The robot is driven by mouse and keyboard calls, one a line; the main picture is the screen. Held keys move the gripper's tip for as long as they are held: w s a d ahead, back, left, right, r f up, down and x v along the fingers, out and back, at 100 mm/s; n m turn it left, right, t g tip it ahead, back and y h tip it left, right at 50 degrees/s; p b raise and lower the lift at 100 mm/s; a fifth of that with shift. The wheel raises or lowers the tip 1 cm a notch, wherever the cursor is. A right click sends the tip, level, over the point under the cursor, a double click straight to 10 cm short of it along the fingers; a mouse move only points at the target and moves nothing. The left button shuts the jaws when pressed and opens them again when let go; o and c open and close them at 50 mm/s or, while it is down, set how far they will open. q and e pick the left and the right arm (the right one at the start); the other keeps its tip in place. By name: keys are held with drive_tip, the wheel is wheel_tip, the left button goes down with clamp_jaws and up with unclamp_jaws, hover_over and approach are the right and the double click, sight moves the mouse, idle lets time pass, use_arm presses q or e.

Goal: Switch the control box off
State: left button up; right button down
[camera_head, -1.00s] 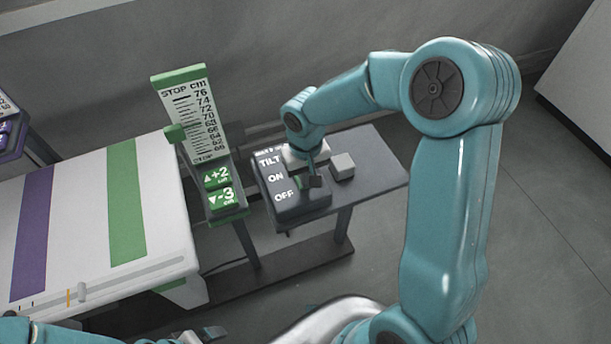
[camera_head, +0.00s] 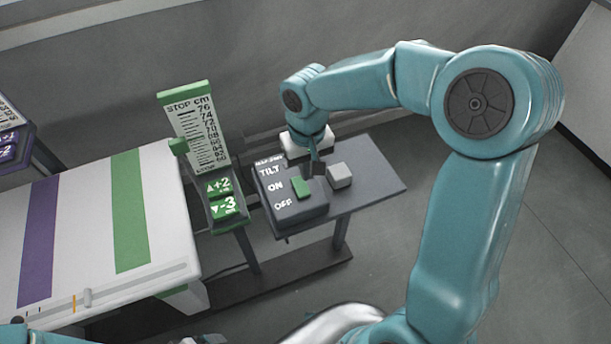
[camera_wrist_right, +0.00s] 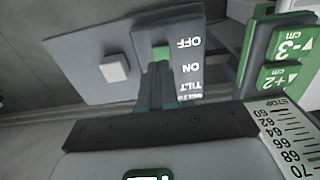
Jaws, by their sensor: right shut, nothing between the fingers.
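The dark grey control box (camera_head: 290,210) stands on a small grey table, with white TILT, ON and OFF labels down its left side. A green switch (camera_head: 302,187) shows on its top, roughly level with ON in the head view. The switch also shows in the right wrist view (camera_wrist_right: 161,53), just beyond my fingertips. My right gripper (camera_head: 317,167) is shut and empty, pointing down over the box near the switch's TILT side. Whether it touches the switch I cannot tell. Only a sliver of my left gripper (camera_head: 203,339) shows at the bottom edge.
A pale block (camera_head: 340,175) sits on the small table (camera_head: 378,180) just right of the box. A green panel with +2 and -3 buttons (camera_head: 222,198) and a scale (camera_head: 190,125) stands left of it. A white striped table (camera_head: 85,230) fills the left.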

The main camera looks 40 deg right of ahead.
drive_tip(key=r, duration=0.4)
drive_tip(key=shift+s+r, duration=0.3)
drive_tip(key=shift+s+a+r, duration=0.1)
drive_tip(key=shift+s, duration=0.1)
drive_tip(key=shift+w, duration=0.15)
